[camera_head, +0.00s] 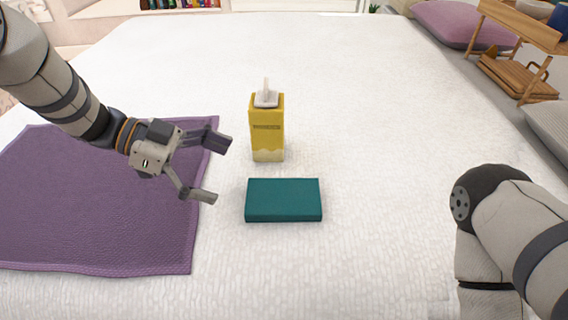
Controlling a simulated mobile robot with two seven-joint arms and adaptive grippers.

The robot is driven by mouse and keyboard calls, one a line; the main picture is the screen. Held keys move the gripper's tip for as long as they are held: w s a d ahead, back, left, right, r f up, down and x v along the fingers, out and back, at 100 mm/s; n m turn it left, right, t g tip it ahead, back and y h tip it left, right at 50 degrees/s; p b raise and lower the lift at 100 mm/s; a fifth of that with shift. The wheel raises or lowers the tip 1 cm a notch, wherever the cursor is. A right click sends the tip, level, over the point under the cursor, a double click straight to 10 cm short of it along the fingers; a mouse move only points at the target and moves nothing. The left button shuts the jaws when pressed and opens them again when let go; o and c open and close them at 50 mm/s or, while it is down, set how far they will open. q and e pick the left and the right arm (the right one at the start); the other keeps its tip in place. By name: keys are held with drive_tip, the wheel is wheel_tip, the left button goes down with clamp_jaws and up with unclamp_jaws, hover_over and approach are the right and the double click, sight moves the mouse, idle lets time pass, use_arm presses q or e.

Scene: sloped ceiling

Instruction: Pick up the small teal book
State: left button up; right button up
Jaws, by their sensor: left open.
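The small teal book (283,199) lies flat on the white bed-like surface (340,270), near the middle of the view. My left gripper (213,170) is open, with nothing between its fingers. It is to the left of the book, apart from it, over the right edge of a purple cloth. Its fingers point right, toward the gap between the book and a yellow tissue box. My right arm shows at the lower right, but its gripper is out of view.
The yellow tissue box (267,127) stands upright just behind the book. The purple cloth (110,225) lies flat at the left. A wooden stand (515,72) and a purple cushion (462,22) are at the far right. The white surface right of the book is clear.

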sight(281, 194)
use_arm(q)
drive_tip(key=x, duration=0.8)
drive_tip(key=s+x, duration=0.1)
drive_tip(key=x, duration=0.3)
drive_tip(key=shift+r, duration=0.15)
drive_tip(key=c, duration=1.4)
